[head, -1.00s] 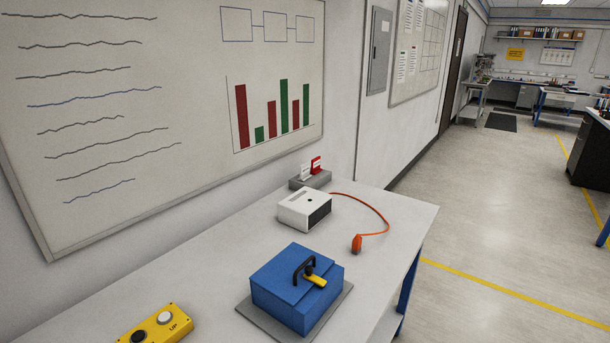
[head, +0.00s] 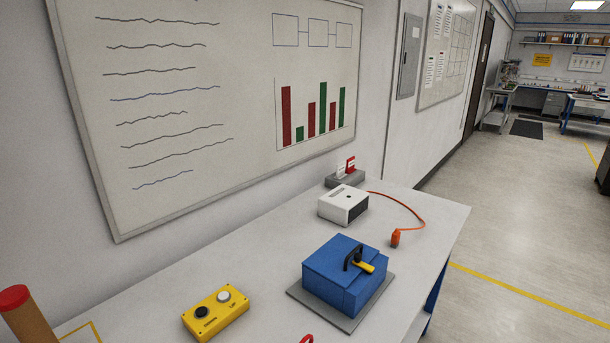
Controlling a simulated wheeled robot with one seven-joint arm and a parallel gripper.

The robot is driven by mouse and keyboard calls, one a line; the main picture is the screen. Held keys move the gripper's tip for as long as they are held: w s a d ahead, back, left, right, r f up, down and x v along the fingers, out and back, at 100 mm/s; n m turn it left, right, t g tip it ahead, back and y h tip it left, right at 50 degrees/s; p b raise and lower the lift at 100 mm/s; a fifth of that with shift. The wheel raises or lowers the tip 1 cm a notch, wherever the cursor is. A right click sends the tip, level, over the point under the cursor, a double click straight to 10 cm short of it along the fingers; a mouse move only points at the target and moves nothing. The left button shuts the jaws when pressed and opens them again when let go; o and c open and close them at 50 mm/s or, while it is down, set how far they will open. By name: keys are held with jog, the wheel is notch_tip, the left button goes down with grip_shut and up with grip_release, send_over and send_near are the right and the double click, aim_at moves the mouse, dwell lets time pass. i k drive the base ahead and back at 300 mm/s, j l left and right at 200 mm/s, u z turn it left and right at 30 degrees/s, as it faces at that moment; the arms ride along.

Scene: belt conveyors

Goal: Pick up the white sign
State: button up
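The white sign (head: 341,171) is small and stands upright in a grey holder (head: 345,181) at the far end of the table, close to the wall. A red sign (head: 351,163) stands right beside it in the same holder. The white box in front hides part of the holder. My gripper is not in the head view.
On the table (head: 262,262) are a white box (head: 341,203) with an orange cable and plug (head: 395,238), a blue box (head: 345,272) with a black handle on a grey plate, and a yellow button box (head: 216,312). A red-topped post (head: 22,315) stands front left. Floor at right is clear.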

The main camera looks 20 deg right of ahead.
aim_at(341, 166)
jog(key=i+l+u, duration=0.2)
jog(key=l, duration=0.2)
jog(key=i+l+u, duration=0.25)
jog(key=l+u, duration=0.2)
jog(key=l, duration=0.3)
jog(key=i+l+u, duration=0.1)
jog(key=l, duration=0.6)
jog(key=i+l+u, duration=0.1)
jog(key=l, duration=0.6)
jog(key=i+l, duration=0.15)
jog(key=l, duration=0.55)
jog(key=i+l+u, duration=0.15)
jog(key=l, duration=0.55)
jog(key=i+l, duration=0.1)
jog(key=l, duration=1.65)
jog(key=i, duration=0.05)
